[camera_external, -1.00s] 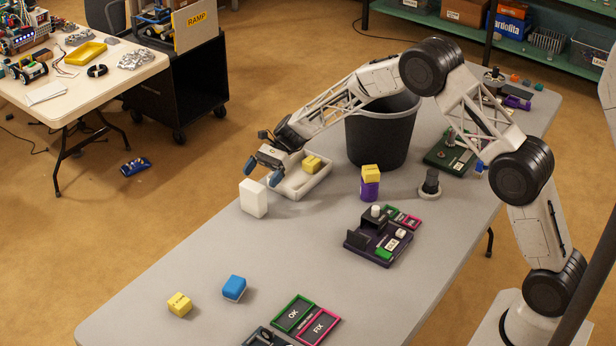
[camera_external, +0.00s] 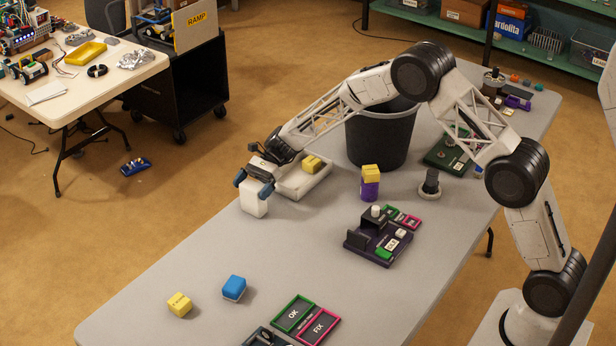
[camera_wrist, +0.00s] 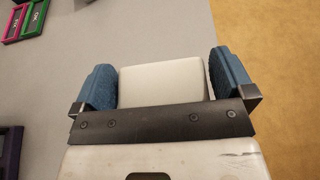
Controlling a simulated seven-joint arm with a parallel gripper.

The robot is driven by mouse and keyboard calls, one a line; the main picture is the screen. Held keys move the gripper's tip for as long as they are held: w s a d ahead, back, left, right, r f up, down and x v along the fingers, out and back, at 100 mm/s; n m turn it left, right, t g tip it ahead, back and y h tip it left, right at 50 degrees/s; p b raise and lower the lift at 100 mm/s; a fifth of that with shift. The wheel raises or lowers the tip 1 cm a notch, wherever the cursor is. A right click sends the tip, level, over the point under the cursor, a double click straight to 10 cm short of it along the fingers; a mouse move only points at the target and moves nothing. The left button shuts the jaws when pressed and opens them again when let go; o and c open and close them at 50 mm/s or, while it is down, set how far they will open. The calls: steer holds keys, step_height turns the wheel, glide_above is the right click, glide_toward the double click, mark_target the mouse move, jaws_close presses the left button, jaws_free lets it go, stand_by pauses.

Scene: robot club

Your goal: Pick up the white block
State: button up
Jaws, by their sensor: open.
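The white block (camera_external: 253,200) stands upright near the left edge of the grey table (camera_external: 200,262). My gripper (camera_external: 254,186) is at the top of the block, with one blue finger on each side of it. In the wrist view the white block (camera_wrist: 163,81) lies between the two blue fingertips of my gripper (camera_wrist: 162,82). The jaws are open. The gripper hides the block's upper part in the external view.
A white tray (camera_external: 291,192) with a yellow block (camera_external: 312,163) sits just right of the gripper. A black bin (camera_external: 381,138) stands behind. The table in front is clear up to a blue block (camera_external: 234,287).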

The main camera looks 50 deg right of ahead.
stand_by(0.4)
steer(key=c, duration=0.8)
steer(key=shift+r, duration=0.1)
steer(key=shift+r, duration=0.8)
steer(key=shift+s+r, duration=0.2)
steer(key=shift+r, duration=0.7)
steer(key=s, duration=0.5)
steer(key=s+d+r, duration=0.1)
steer(key=s, duration=0.4)
steer(key=s+d, duration=0.1)
steer(key=s, duration=0.4)
steer(key=shift+s+d+r, duration=0.1)
steer(key=shift+s+r, duration=0.1)
steer(key=shift+s, duration=0.05)
